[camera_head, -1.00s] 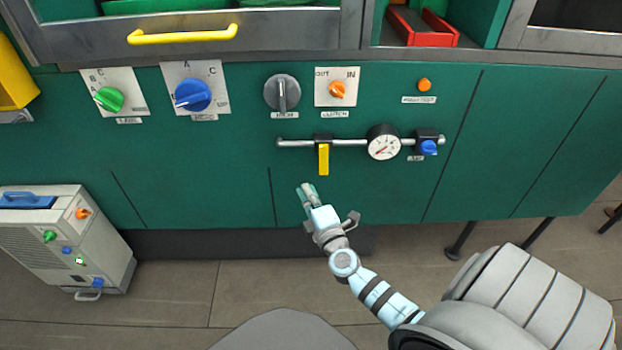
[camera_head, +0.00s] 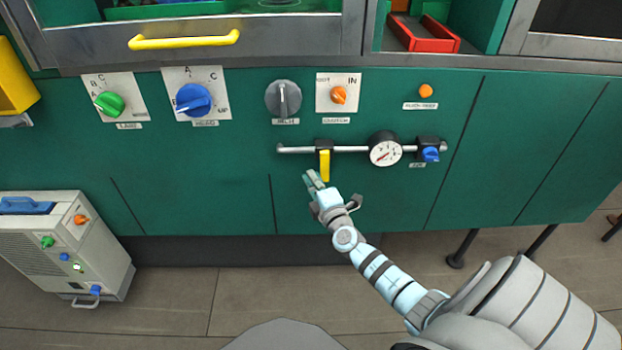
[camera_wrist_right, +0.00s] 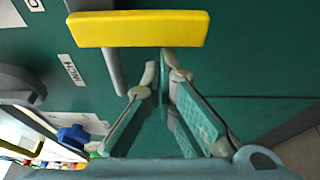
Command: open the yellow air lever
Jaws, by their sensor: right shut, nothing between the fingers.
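The yellow air lever (camera_head: 324,165) hangs straight down from a black valve block on the silver pipe, at right angles to the pipe. In the right wrist view the lever (camera_wrist_right: 140,29) is a yellow bar across the upper part, just beyond the fingertips. My right gripper (camera_head: 313,180) is just below and left of the lever's lower end in the head view. Its fingers (camera_wrist_right: 158,72) are together at the tips with nothing between them. I cannot tell whether they touch the lever. My left gripper is not in view.
On the pipe are a round gauge (camera_head: 385,151) and a blue knob (camera_head: 430,154). Above it are a grey knob (camera_head: 283,98) and an orange switch (camera_head: 339,95). A yellow drawer handle (camera_head: 184,40) juts out at the upper left. Green panel below the pipe is bare.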

